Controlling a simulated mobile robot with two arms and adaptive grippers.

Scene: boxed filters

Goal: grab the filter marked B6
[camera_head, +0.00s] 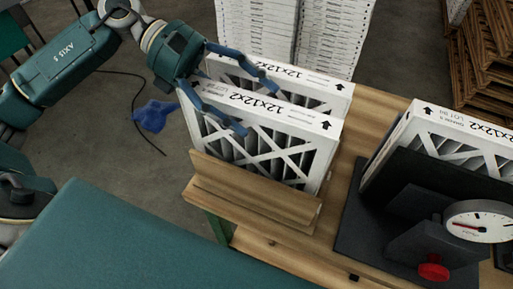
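Two white boxed filters stand on edge in a wooden rack (250,190): a front filter (270,150) and a rear filter (325,92). Both carry "12x12x2" and black arrows on their top edges. A third such filter (455,145) stands at the right by a dark fixture. I cannot read B6 on any of them; the smaller print is too small. My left gripper (259,108) is open, its blue fingers apart over the left part of the front filter's top edge, one finger on each side. I cannot tell whether they touch it. My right gripper is out of view.
The dark fixture (350,235) with a round dial gauge (480,221) and red knob (433,271) occupies the table's right side. White stacked boxes (330,35) and wooden pallets (483,60) stand behind. A blue cloth (153,115) and a cable lie on the floor.

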